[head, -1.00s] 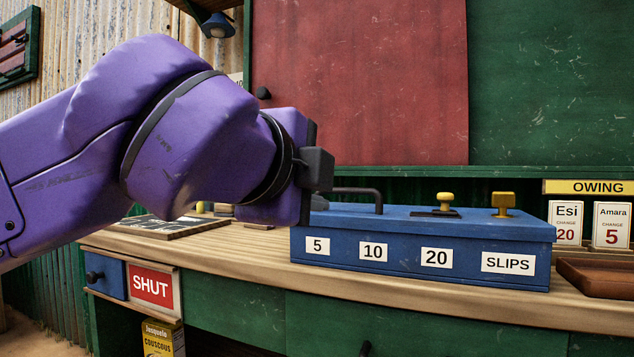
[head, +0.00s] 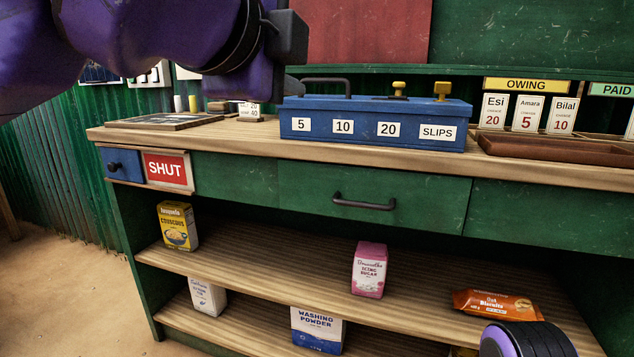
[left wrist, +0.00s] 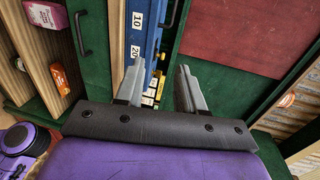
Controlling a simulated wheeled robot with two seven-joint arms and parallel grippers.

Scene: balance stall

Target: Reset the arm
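My left arm comes in across the top left of the head view, in front of the counter. In the left wrist view my left gripper (left wrist: 160,67) has its two grey fingers apart with nothing held between them. The blue cash box (head: 360,136), marked 5, 10, 20 and SLIPS, sits on the counter with its lid down. The box also shows beyond the fingers in the wrist view (left wrist: 143,35). In the head view the gripper's dark body overlaps the box's upper left, and I cannot tell the gap. My right gripper is not in view.
The wooden counter (head: 240,140) has a handled green drawer (head: 320,193) and a SHUT sign (head: 167,170). Shelves below hold couscous (head: 177,226), icing sugar (head: 369,269), biscuits (head: 497,304) and washing powder (head: 317,332). A brown tray (head: 560,151) lies right of the box.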

